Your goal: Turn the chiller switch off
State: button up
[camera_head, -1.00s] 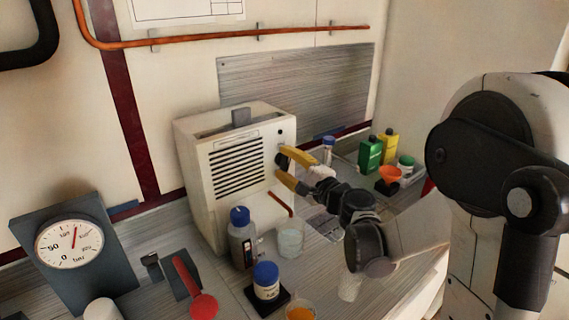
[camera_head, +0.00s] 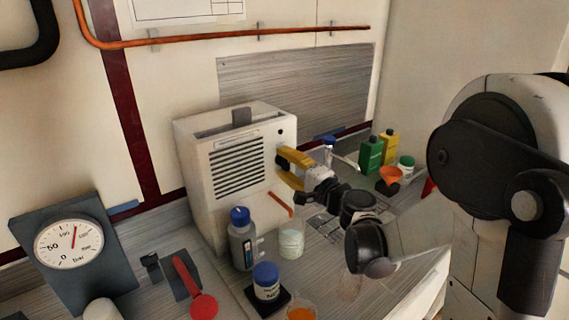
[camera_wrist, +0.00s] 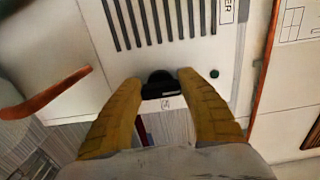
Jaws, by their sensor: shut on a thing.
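The chiller (camera_head: 205,190) is a white box with black vent slots, standing on the bench against the wall. Its switch is a black knob (camera_wrist: 158,84) on the front panel, seen in the wrist view below the slots. My gripper (camera_head: 281,165) has yellow fingers and is at the right part of the chiller's front. In the wrist view my gripper (camera_wrist: 160,78) is shut on the knob, one finger on each side. A small label lies just beside the knob. A small green round lamp (camera_wrist: 214,73) is right of it. The knob's exact pointing angle is hard to tell.
A blue-capped bottle (camera_head: 242,240), a glass beaker (camera_head: 291,240) and a blue-capped jar (camera_head: 266,284) stand before the chiller. A pressure gauge (camera_head: 70,243) and a red-handled lever (camera_head: 188,280) are at left. Green (camera_head: 371,155) and yellow bottles (camera_head: 389,147) stand at back right.

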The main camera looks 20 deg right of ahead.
jog(key=o, duration=1.2)
jog(key=shift+c, duration=0.2)
jog(key=v, duration=1.2)
jog(key=shift+a, duration=0.1)
